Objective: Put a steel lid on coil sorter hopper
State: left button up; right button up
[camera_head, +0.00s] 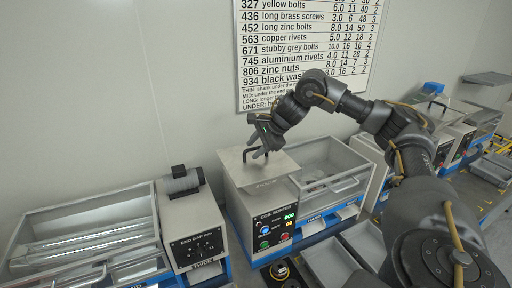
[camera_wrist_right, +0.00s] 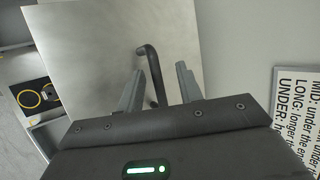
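The steel lid (camera_head: 240,172) is a flat square plate that appears to lie level over the top of the coil sorter (camera_head: 272,225), the box with the lit control panel. I cannot tell whether it is fully seated, and it hides the hopper opening. In the right wrist view the lid (camera_wrist_right: 90,50) fills much of the picture, with a dark bent handle (camera_wrist_right: 152,72). My right gripper (camera_head: 257,154) is over the lid at the handle. Its fingers (camera_wrist_right: 160,85) are apart on either side of the handle, with a visible gap on the right. My left gripper is out of view.
An end gap machine (camera_head: 195,240) and a clear-sided bin (camera_head: 85,235) stand to the left. Another bin (camera_head: 335,170) adjoins the coil sorter on the right. A wall chart (camera_head: 300,50) hangs behind. More machines (camera_head: 455,140) stand at the far right.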

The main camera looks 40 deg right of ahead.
jog(key=b+v, duration=0.1)
jog(key=v, duration=0.3)
jog(key=shift+s+d+r, duration=0.1)
jog(key=shift+s+r, duration=0.05)
jog(key=p+v, duration=0.2)
jog(key=v, duration=0.4)
jog(key=shift+s, duration=0.15)
jog(key=shift+r, duration=0.1)
